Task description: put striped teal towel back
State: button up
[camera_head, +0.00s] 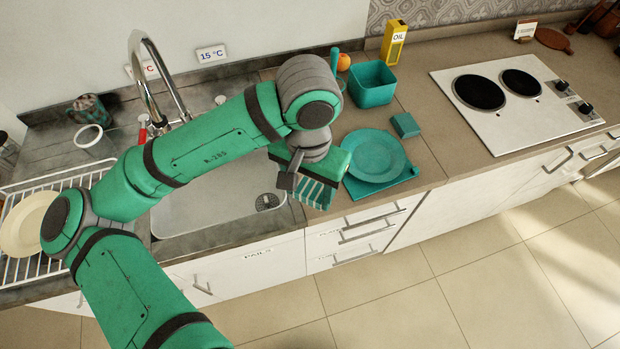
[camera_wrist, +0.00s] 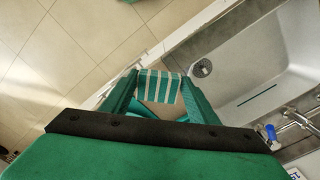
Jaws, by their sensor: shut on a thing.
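The striped teal and white towel (camera_head: 312,193) hangs from my gripper (camera_head: 308,180) in the head view, near the counter's front edge between the sink and the teal plate. In the wrist view the towel (camera_wrist: 158,86) sits between the two fingers of my gripper (camera_wrist: 157,90), which are shut on it. The towel is in the air in front of the counter edge. Part of it is hidden behind my wrist in the head view.
The sink (camera_head: 215,200) is left of the towel. A teal plate (camera_head: 374,155) on a teal mat (camera_head: 410,174), a teal sponge-like block (camera_head: 405,125) and a teal bin (camera_head: 372,84) stand to the right. Drawers (camera_head: 370,228) lie below. A dish rack (camera_head: 35,225) with a cream plate stands far left.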

jog(key=w+f, duration=0.2)
jog(key=w, duration=0.1)
jog(key=w+f, duration=0.3)
jog(key=shift+w+d+f, duration=0.1)
jog(key=shift+w+f, duration=0.2)
jog(key=shift+w, duration=0.05)
jog(key=shift+w+f, duration=0.5)
jog(key=shift+f, duration=0.1)
jog(key=shift+w+f, duration=0.15)
jog(key=shift+f, duration=0.75)
jog(key=shift+w+f, duration=0.1)
jog(key=shift+f, duration=0.8)
jog(key=shift+f, duration=0.15)
jog(key=o, duration=0.9)
jog(key=shift+o, duration=0.2)
notch_tip(320, 180, up, 12)
